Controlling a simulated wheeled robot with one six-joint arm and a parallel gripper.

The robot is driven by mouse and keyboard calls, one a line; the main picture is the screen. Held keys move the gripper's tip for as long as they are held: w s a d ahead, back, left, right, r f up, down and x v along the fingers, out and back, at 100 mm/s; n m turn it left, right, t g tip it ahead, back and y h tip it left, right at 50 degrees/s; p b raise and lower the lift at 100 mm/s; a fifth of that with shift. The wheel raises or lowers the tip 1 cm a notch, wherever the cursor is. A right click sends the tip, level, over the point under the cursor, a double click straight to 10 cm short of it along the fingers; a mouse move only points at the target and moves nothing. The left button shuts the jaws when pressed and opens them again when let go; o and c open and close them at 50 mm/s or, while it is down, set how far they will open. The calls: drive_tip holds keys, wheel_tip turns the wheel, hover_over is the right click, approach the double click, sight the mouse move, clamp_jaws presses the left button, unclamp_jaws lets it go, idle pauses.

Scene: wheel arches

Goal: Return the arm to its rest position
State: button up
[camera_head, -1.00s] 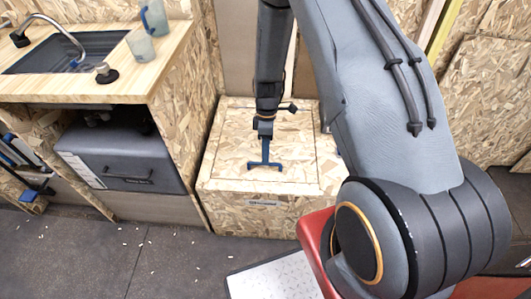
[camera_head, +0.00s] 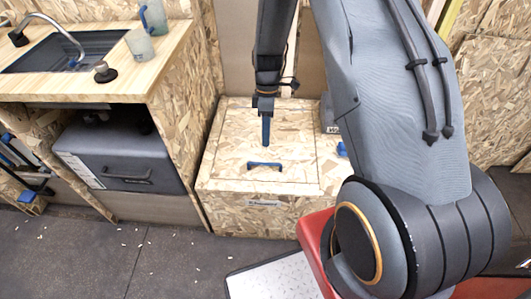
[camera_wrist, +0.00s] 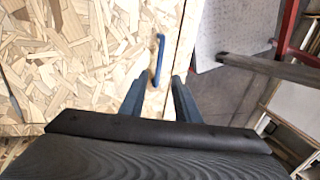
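My gripper (camera_head: 266,132) hangs from my arm above the chipboard box. In the wrist view its two blue fingers (camera_wrist: 156,84) stand apart with a gap between them and nothing held. A blue handle (camera_head: 265,165) is fixed on the box's lid (camera_head: 225,150), near the front edge. The handle also shows in the wrist view (camera_wrist: 159,58), just beyond the fingertips and apart from them. The lid lies flat on the box. My large grey arm link covers the right side of the head view and hides part of the box.
A wooden counter (camera_head: 130,88) with a sink (camera_head: 75,50), a tap and cups (camera_head: 140,45) stands at the left. A grey case (camera_head: 125,155) sits beneath it. A red-edged piece with a white speckled top (camera_head: 275,280) is at lower middle. Dark floor lies open in front.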

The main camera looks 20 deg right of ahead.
drive_tip(key=s+a+r+m+t+p, duration=0.1)
drive_tip(key=s+r+m, duration=0.5)
drive_tip(key=s+r, duration=0.3)
drive_tip(key=s+a+r+m+t+h+p, duration=0.1)
drive_tip(key=s+r+m+p, duration=0.1)
drive_tip(key=s+r+m, duration=0.5)
drive_tip(key=shift+s+r+m+t, duration=0.3)
drive_tip(key=shift+s+r, duration=1.5)
drive_tip(key=shift+r, duration=2.1)
